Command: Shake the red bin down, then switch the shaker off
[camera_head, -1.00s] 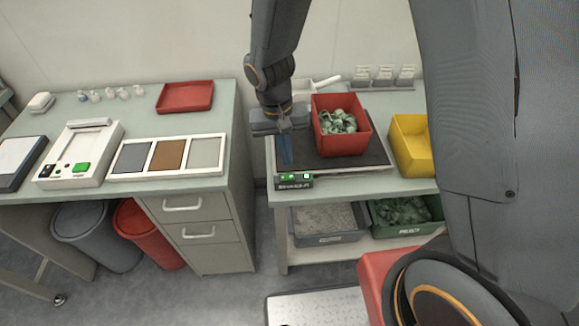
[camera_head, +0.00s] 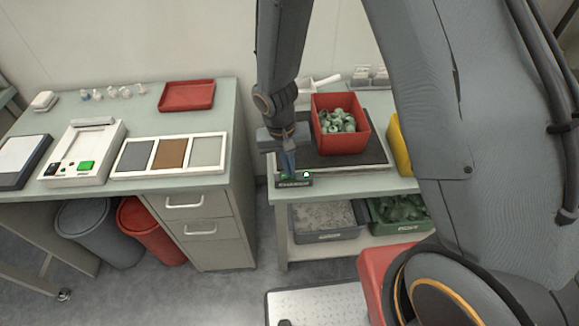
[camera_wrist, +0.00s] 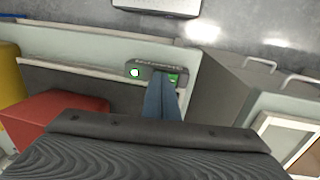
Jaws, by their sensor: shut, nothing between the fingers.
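The red bin (camera_head: 341,142) stands upright on the dark shaker plate (camera_head: 376,151), with green and pale parts heaped inside it. It also shows in the wrist view (camera_wrist: 50,118), with its inside hidden. The shaker's control box (camera_head: 296,180) is at the front left corner of the plate. In the wrist view the box (camera_wrist: 150,70) has a white round light and a green button (camera_wrist: 174,78). My gripper (camera_head: 288,172) is shut and empty. Its blue fingertips point down at the green button, touching it or just above; I cannot tell which.
A yellow bin (camera_head: 397,143) stands right of the shaker, partly behind my arm. A grey bin (camera_head: 325,238) and a green bin (camera_head: 400,227) sit on the shelf below. The left bench holds a red tray (camera_head: 187,95) and a three-colour panel (camera_head: 169,171).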

